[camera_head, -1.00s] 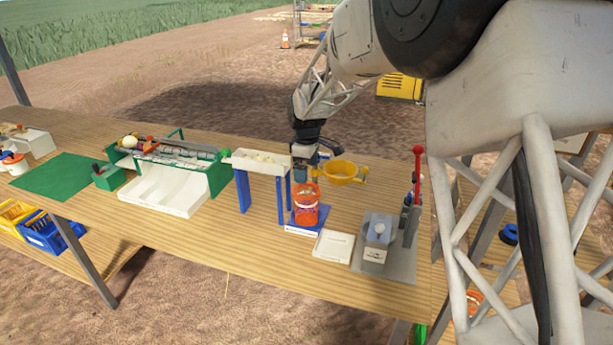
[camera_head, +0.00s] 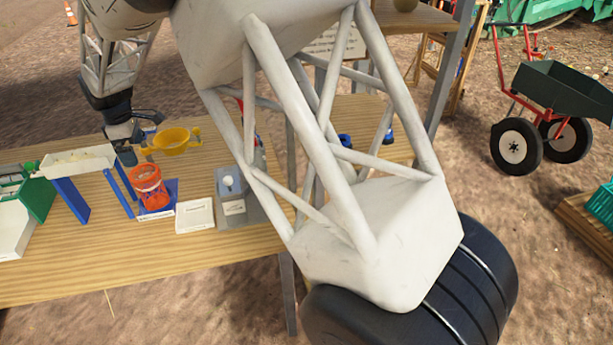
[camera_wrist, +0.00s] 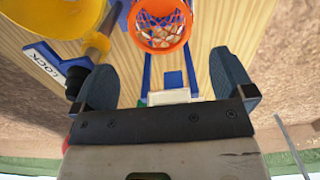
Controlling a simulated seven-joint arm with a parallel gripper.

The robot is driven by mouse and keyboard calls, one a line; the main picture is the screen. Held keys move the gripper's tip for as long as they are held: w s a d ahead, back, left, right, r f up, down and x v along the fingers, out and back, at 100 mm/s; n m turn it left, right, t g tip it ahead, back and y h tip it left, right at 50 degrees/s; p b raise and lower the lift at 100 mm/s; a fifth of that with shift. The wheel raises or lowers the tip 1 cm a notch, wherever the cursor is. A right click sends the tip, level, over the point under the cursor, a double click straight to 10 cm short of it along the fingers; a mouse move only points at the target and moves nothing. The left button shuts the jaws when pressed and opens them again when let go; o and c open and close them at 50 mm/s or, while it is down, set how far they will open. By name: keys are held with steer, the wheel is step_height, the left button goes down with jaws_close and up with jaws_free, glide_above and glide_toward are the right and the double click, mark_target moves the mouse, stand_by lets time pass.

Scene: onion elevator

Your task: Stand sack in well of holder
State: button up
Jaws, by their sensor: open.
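The sack (camera_head: 147,187) is an orange-red mesh with a round rim, standing upright at the blue holder (camera_head: 170,190) on the table. The wrist view shows the sack (camera_wrist: 150,20) from above, with its orange rim open and brownish onions inside. I cannot tell how deep its base sits in the well. My gripper (camera_head: 127,156) is just behind and above the sack, at its upper left in the head view. In the wrist view my gripper (camera_wrist: 165,80) is open, with nothing between its two blue-grey fingers, and the sack lies beyond them.
A yellow funnel-like bowl (camera_head: 172,141) stands right behind the sack. A white chute (camera_head: 75,162) on blue legs is left. A white square plate (camera_head: 195,215) and a grey device (camera_head: 231,207) are to the right. The front of the table is clear.

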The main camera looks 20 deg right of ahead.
steer(key=s+d+r+m, duration=0.3)
steer(key=s+d+r, duration=0.2)
steer(key=d, duration=0.4)
steer(key=s+d+r+m+t, duration=0.1)
steer(key=s+d+r+m, duration=0.25)
steer(key=s+d, duration=0.4)
steer(key=s+d+r+m, duration=0.25)
steer(key=d+r, duration=0.25)
steer(key=d, duration=0.6)
steer(key=s+d+m, duration=0.3)
steer(key=s+d, duration=0.2)
steer(key=s, duration=0.4)
steer(key=s+d+f+m+t, duration=0.1)
steer(key=s+d+m, duration=0.2)
steer(key=s+d, duration=0.3)
steer(key=s+d+f+m, duration=0.1)
steer(key=s+d+m, duration=0.2)
steer(key=s, duration=1)
steer(key=d, duration=0.3)
steer(key=shift+s+t, duration=0.25)
steer(key=shift+t, duration=0.05)
